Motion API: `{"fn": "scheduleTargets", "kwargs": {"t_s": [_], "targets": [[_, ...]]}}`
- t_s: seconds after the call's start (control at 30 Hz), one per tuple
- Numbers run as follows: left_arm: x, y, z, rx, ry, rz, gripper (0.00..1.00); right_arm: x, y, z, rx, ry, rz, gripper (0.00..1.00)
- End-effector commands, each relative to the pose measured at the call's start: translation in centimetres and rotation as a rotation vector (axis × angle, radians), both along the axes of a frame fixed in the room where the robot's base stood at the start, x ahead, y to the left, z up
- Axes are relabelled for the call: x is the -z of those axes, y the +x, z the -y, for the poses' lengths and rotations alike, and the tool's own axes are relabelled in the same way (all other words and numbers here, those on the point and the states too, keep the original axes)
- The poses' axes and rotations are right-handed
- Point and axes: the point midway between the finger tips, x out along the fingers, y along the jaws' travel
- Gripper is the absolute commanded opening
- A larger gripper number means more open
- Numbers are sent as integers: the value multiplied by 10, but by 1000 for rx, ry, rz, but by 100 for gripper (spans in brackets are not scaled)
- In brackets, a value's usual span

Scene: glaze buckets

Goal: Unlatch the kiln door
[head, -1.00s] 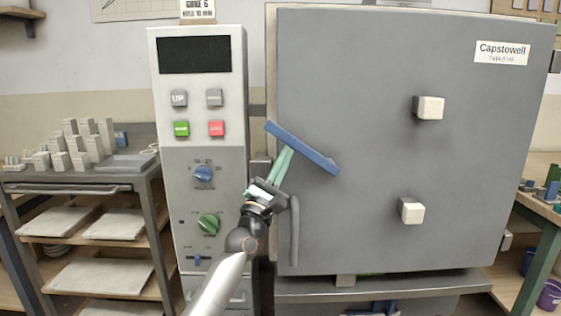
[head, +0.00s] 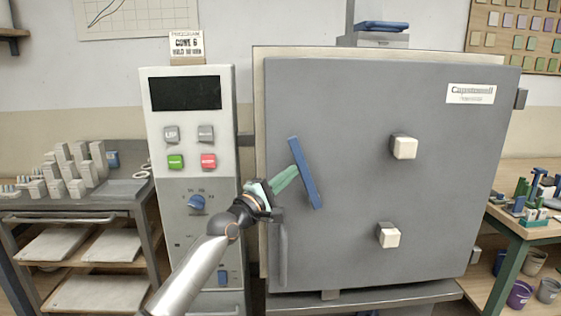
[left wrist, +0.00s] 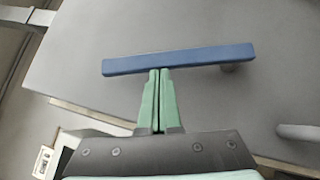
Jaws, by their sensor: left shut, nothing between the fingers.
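The kiln door (head: 350,110) is a large grey panel, and it looks closed. Its latch is a blue bar (head: 305,173) on the left part of the door, standing steeply with its top leaning left. My left gripper (head: 296,170) has green fingers, pressed together with nothing between them. The fingertips are at the left side of the blue bar. In the left wrist view the bar (left wrist: 180,60) lies across the fingertips (left wrist: 158,72), touching or almost touching them. A grey vertical handle (head: 283,253) is below the gripper. My right gripper is not in view.
A control panel (head: 187,125) with buttons and knobs stands left of the door. Two pale blocks (head: 404,148) stick out from the door. Shelves (head: 80,225) are at the left, a workbench (head: 535,228) at the right.

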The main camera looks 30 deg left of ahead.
Motion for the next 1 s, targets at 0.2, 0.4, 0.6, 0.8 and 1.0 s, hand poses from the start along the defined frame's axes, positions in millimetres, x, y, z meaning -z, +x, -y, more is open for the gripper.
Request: {"fn": "scheduleTargets", "kwargs": {"t_s": [0.2,0.4,0.6,0.8,1.0], "targets": [[-20,10,18,3,118,-79,0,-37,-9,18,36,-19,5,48],[-25,19,32,2,116,-74,0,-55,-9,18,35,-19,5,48],[-26,25,42,2,115,-73,0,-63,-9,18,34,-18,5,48],[-27,29,48,0,115,-72,0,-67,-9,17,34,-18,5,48],[-27,30,50,1,115,-70,0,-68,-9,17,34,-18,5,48]]}}
